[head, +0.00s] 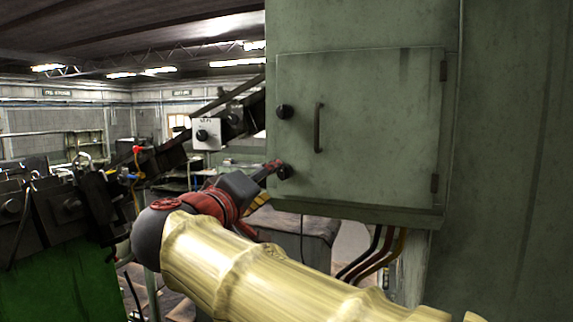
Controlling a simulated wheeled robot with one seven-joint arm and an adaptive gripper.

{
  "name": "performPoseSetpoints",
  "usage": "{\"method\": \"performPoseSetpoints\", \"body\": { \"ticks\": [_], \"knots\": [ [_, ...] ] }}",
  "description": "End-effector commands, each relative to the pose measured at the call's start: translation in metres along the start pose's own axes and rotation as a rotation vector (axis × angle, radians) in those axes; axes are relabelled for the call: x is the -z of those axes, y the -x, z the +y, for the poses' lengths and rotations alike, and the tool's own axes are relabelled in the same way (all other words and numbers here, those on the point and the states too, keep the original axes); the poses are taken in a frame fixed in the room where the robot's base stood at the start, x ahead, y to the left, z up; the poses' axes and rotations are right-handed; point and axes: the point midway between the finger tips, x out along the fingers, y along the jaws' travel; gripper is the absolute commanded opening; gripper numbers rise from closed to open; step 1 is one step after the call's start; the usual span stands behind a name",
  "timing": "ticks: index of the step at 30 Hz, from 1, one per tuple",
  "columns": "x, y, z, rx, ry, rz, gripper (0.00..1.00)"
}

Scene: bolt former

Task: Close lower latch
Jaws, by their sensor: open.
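A grey-green cabinet door (376,140) stands closed in the head view, with a dark vertical handle (318,128) near its left side. The lower latch (285,172) is a dark round knob at the door's lower left edge. The upper latch (284,112) is a similar knob above it. My gripper (274,168) is at the lower latch, just to its left, with its reddish fingertips close to or touching the knob; I cannot tell which. The jaws are open, but they look small and partly overlapped here. The latch's exact turn is hard to see.
Cables (372,252) hang below the cabinet. A dark machine with a green base (50,275) stands at left. The space in front of the door's upper part is clear.

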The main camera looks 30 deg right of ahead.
Motion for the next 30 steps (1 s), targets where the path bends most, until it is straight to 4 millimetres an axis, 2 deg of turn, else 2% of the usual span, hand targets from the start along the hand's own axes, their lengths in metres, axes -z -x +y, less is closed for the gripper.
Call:
{"method": "performPoseSetpoints", "body": {
  "ticks": [5,13,24,30],
  "knots": [
    [0.000,-0.027,0.004,-0.003,0.002,-0.006,0.52],
    [0.000,-0.082,0.004,-0.001,0.004,-0.007,0.52],
    [-0.002,-0.080,-0.002,0.001,-0.483,-0.001,0.52],
    [-0.005,-0.080,-0.005,0.000,-0.595,-0.001,0.52]
  ]
}}
